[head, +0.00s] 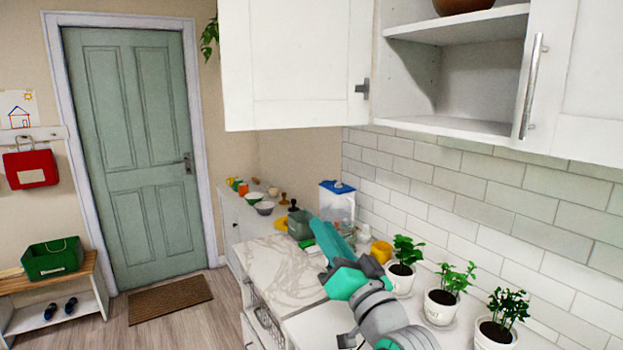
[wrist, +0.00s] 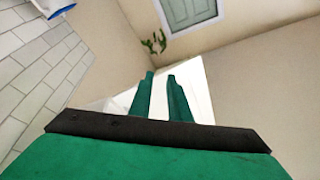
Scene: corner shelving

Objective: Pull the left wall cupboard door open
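The left wall cupboard door (head: 300,65) is a white panel at the top of the head view. It stands swung out to the left, a grey hinge at its right edge, and the cupboard interior (head: 415,85) is exposed. No handle shows on its visible face. My gripper (head: 322,232) is below the door, over the counter, and apart from it. In the wrist view my gripper's two green fingers (wrist: 160,78) are apart with nothing held between them. A white surface (wrist: 190,80) lies behind the fingers; I cannot tell what it is.
The right cupboard door (head: 585,75) has a vertical bar handle (head: 531,87). Potted plants (head: 441,300) stand on the counter right of my arm. A blue-lidded container (head: 337,205) and small kitchenware stand behind my gripper. Floor near the green door (head: 135,150) is mostly clear.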

